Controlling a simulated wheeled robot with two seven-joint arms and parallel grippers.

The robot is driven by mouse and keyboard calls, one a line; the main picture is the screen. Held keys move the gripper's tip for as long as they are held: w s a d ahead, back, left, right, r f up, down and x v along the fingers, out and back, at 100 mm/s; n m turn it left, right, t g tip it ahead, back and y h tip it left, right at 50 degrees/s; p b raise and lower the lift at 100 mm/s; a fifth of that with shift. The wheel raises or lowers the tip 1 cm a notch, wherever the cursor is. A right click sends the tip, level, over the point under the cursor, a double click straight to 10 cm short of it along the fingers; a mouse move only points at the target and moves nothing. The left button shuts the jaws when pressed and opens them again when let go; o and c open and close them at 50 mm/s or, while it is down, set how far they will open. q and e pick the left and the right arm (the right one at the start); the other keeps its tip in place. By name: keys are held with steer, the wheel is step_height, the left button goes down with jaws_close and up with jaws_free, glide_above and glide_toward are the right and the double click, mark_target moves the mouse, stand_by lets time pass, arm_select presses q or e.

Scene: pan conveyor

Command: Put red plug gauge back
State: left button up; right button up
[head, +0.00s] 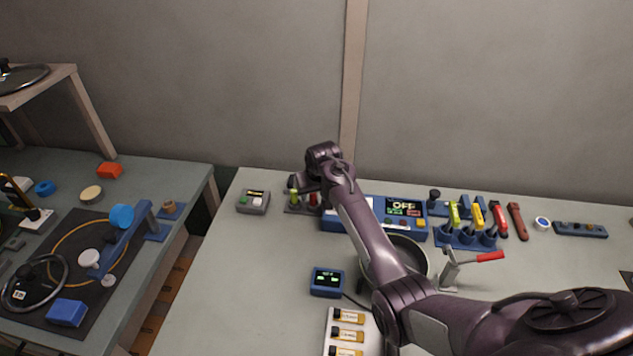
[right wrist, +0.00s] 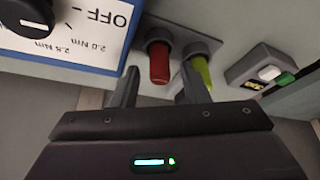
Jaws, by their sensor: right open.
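The red plug gauge (head: 314,199) stands with its handle out of a dark socket in the small grey stand (head: 291,209), beside the green plug gauge (head: 294,195). In the right wrist view the red handle (right wrist: 159,64) shows between the two fingertips of my right gripper (right wrist: 160,76), with gaps on both sides. That gripper is open and holds nothing. One finger overlaps the view of the green handle (right wrist: 201,74); I cannot tell whether they touch. In the head view my right arm partly hides the stand. My left gripper is not in view.
A pan (head: 412,246), a small blue display (head: 327,282) and a red-handled clamp (head: 489,256) are nearby. The table's left front is clear.

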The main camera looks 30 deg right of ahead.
steer(key=v, duration=1)
steer(key=shift+r+b, duration=0.2)
steer(key=shift+b, duration=0.25)
steer(key=shift+s, duration=0.1)
